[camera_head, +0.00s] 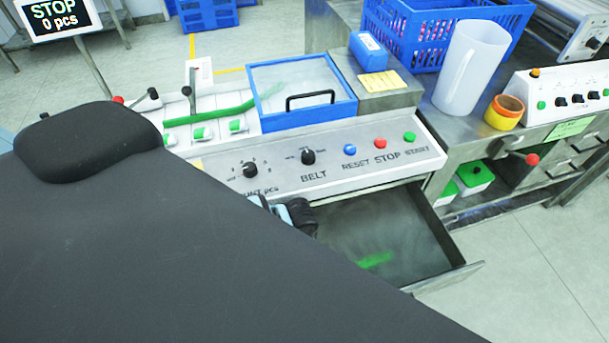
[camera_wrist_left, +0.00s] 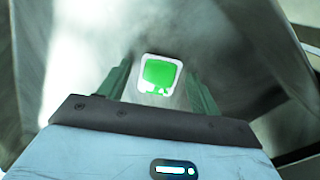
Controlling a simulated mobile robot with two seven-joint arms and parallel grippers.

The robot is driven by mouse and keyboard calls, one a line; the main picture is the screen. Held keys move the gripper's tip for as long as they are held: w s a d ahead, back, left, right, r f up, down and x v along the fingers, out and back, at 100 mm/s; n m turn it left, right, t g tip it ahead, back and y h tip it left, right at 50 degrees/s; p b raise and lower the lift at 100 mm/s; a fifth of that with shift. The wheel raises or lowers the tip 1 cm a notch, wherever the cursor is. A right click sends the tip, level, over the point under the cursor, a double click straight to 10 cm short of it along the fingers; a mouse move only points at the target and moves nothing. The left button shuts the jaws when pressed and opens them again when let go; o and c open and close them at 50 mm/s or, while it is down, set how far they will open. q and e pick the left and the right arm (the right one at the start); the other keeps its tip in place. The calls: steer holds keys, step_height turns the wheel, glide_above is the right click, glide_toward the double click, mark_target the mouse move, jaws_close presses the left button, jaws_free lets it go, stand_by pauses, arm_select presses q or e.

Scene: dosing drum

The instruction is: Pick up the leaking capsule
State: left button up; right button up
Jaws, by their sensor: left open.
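A small white square capsule (camera_wrist_left: 146,87) with a green face shows in the left wrist view. Green specks mark its lower edge. My left gripper (camera_wrist_left: 158,66) is open, with one finger on each side of the capsule in the picture; I cannot tell whether either touches it. In the head view part of my left gripper (camera_head: 298,216) shows at the left end of the open metal drawer (camera_head: 405,225). Its fingertips are hidden there. A green smear (camera_head: 375,260) lies on the drawer floor. My right gripper is not in view.
Above the drawer is a control panel (camera_head: 345,160) with knobs and buttons. Behind it are a blue-framed cover (camera_head: 300,88) and white pieces with green (camera_head: 200,133). A clear jug (camera_head: 470,65) and yellow-orange rings (camera_head: 503,112) stand right. My dark body part fills the lower left.

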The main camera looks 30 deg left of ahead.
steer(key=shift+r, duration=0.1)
arm_select(q)
steer(key=c, duration=1)
steer(key=shift+c, duration=0.2)
